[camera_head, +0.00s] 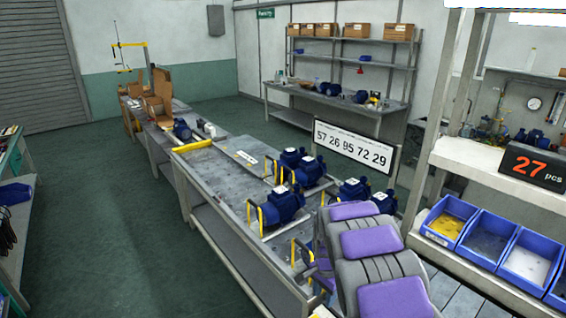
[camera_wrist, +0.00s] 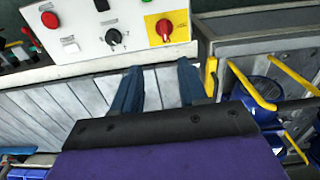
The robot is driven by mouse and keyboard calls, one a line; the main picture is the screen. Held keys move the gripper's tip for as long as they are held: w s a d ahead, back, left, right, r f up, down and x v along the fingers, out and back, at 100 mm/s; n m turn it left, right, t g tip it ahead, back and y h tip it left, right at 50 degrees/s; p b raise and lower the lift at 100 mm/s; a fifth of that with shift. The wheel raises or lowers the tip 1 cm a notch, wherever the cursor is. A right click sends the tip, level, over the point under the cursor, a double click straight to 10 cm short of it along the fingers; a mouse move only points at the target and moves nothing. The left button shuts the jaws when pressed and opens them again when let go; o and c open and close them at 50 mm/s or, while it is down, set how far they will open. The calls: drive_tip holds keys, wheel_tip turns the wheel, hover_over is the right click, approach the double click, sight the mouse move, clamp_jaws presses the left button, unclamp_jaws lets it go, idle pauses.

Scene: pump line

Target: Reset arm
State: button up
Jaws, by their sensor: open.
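My arm (camera_head: 370,245), grey with purple panels, reaches out over the near right end of the pump bench in the head view. Its gripper cannot be made out clearly there. In the wrist view my gripper (camera_wrist: 159,68) shows two dark blue fingers set apart, with nothing between them. The fingers are over a grey slatted surface (camera_wrist: 60,110), just below a control panel (camera_wrist: 90,25) in the picture. The panel has a red button, a black knob and a red rotary switch (camera_wrist: 165,30) on a yellow plate.
Blue pumps (camera_head: 285,205) with yellow brackets stand on the long bench (camera_head: 210,165). A number sign (camera_head: 352,145) stands at its right edge. Blue bins (camera_head: 485,240) and a "27 pcs" display (camera_head: 536,165) are at right. The green floor (camera_head: 100,240) left of the bench is clear.

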drive_tip(key=s+r+n+b, duration=0.1)
drive_tip(key=s+r+n, duration=0.1)
drive_tip(key=s+r, duration=0.6)
drive_tip(key=s+r+n, duration=0.3)
drive_tip(key=s+r, duration=0.3)
drive_tip(key=s, duration=0.4)
drive_tip(key=s+r+n+g+b, duration=0.1)
drive_tip(key=s+n, duration=0.4)
drive_tip(key=s, duration=1.8)
drive_tip(key=shift+a+r+n+g, duration=0.2)
drive_tip(key=shift+r+n+g, duration=0.1)
drive_tip(key=shift+r, duration=0.35)
drive_tip(key=shift+d, duration=0.15)
